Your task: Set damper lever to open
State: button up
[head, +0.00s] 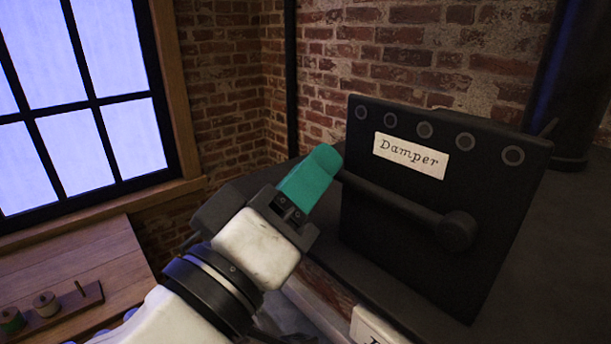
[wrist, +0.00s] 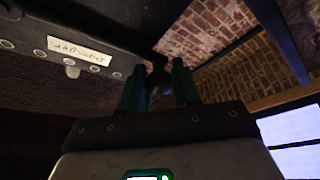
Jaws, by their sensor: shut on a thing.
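The damper lever (head: 400,203) is a dark rod on the front of a black plate (head: 430,250). It runs from a round pivot (head: 457,230) at the right up and left to the plate's left edge. My gripper (head: 318,170), with teal fingers, is at the lever's left end and shut on it. The fingers hide that end. In the wrist view the two teal fingers (wrist: 158,88) stand on either side of a dark, dim shape, and the plate with its label is at the upper left.
A white label (head: 410,155) on the plate reads "Damper". Another label (head: 375,328) is partly cut off below. A wooden bench (head: 75,270) with small spools is under the window at left. A brick wall (head: 400,50) stands behind, with a dark pipe (head: 575,80) at right.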

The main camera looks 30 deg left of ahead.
grip_shut()
jog(key=shift+b, duration=0.45)
jog(key=m+b, duration=0.1)
jog(key=r+m+h+b, duration=0.1)
jog(key=shift+d+r+b, duration=0.1)
jog(key=shift+r+b, duration=0.15)
jog(key=shift+b, duration=0.15)
jog(key=s+d+r+m+g+h+b, duration=0.3)
jog(key=d+r+m+h+b, duration=0.6)
jog(key=m, duration=1.3)
jog(key=shift+s+d+r+h+b, duration=0.45)
jog(key=shift+d+r+b, duration=0.5)
jog(key=shift+b, duration=0.45)
jog(key=shift+g, duration=0.3)
